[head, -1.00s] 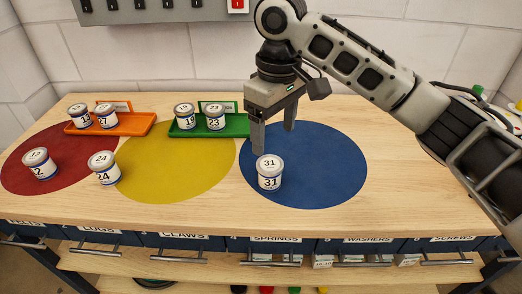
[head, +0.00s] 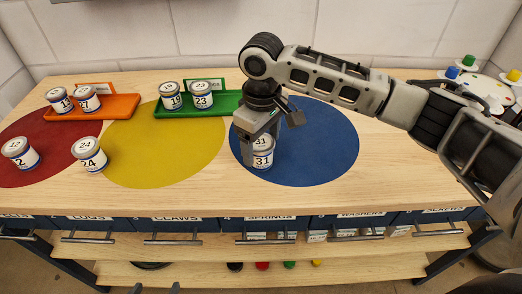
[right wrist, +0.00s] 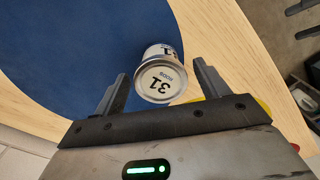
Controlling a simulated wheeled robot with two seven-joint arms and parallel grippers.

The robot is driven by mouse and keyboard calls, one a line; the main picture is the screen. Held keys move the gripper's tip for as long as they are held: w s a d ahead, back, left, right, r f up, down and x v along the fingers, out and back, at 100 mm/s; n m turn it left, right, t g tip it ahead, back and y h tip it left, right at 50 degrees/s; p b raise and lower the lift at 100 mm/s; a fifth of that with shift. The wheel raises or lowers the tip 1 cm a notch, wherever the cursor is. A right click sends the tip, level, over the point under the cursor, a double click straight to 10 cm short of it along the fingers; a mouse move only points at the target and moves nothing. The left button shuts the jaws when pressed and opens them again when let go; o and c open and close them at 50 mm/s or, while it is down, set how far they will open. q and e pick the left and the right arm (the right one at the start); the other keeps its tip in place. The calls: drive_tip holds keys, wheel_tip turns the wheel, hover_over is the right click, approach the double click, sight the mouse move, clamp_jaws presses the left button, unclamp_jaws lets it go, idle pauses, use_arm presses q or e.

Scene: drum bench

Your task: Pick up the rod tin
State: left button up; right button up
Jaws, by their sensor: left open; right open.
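The rod tin (head: 263,158) is a small white-and-blue tin with a grey rim, marked 31, upright on the blue disc. It also shows in the right wrist view (right wrist: 160,82), with its lid marked 31 facing the camera. My right gripper (head: 261,148) is open just above and around the tin. In the right wrist view a finger stands on either side of it, with gaps visible. The gripper hides part of the tin in the head view. Only the tips of my left gripper (head: 156,288) show at the bottom edge of the head view, apart and empty.
Tins 19 and 23 stand on a green tray (head: 222,110); two more stand on an orange tray (head: 122,107). The blue disc (head: 325,150) is otherwise clear. Labelled drawers run below the bench edge.

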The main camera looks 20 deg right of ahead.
sight(261, 142)
drive_tip(key=shift+f, duration=1.8)
drive_tip(key=c, duration=1)
drive_tip(key=shift+w+r, duration=0.1)
drive_tip(key=shift+r, duration=0.05)
